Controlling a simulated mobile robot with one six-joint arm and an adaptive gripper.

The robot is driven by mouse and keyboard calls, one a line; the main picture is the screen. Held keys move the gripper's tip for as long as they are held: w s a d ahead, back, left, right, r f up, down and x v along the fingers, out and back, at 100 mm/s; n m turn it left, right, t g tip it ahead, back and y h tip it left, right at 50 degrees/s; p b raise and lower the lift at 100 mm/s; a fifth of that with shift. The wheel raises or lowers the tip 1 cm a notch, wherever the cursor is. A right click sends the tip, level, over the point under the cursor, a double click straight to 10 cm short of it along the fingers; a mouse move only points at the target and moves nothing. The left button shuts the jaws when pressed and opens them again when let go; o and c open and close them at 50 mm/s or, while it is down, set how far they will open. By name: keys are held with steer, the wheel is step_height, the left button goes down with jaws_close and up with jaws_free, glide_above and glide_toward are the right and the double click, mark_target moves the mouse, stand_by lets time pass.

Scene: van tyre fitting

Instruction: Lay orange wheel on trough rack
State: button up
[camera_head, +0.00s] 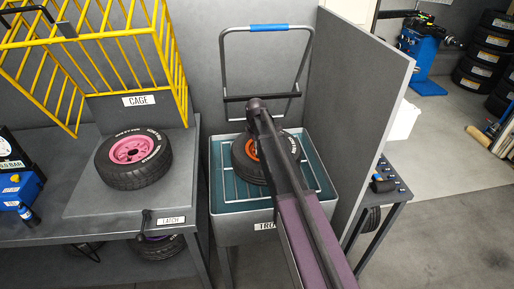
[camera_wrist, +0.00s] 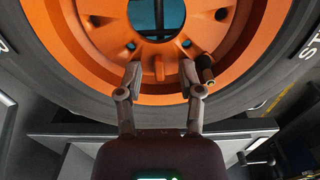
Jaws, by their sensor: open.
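The orange wheel (camera_head: 242,165), a black tyre on an orange rim, lies flat over the wire trough rack (camera_head: 228,190) in the head view. My arm covers its right middle. The rack sits in a grey trough (camera_head: 215,205) with teal inside. In the wrist view the orange rim (camera_wrist: 100,62) and tyre fill the upper part, with teal showing through the hub hole. My gripper (camera_wrist: 160,76) is open, its two fingers apart over the near part of the rim. The right finger is close beside a valve stem (camera_wrist: 205,68). I cannot tell whether the fingers touch the rim.
A pink-rimmed wheel (camera_head: 132,150) lies on the left bench beneath the raised yellow cage (camera_head: 100,45). A grey partition (camera_head: 365,85) stands right of the trough. A blue-topped handle frame (camera_head: 268,28) rises behind it. A small side table (camera_head: 388,190) stands beyond the partition.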

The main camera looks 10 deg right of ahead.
steer(key=shift+r, duration=0.15)
step_height(320, 180, up, 12)
steer(key=p, duration=1.1)
steer(key=shift+f+p, duration=0.2)
steer(key=shift+p, duration=0.2)
steer(key=shift+a, duration=0.1)
steer(key=shift+s, duration=0.1)
steer(key=s+d+m, duration=0.2)
steer(key=s+m, duration=0.7)
steer(key=s, duration=0.5)
steer(key=s+d+m, duration=0.2)
steer(key=s+m, duration=0.7)
steer(key=s, duration=0.6)
steer(key=shift+d, duration=0.3)
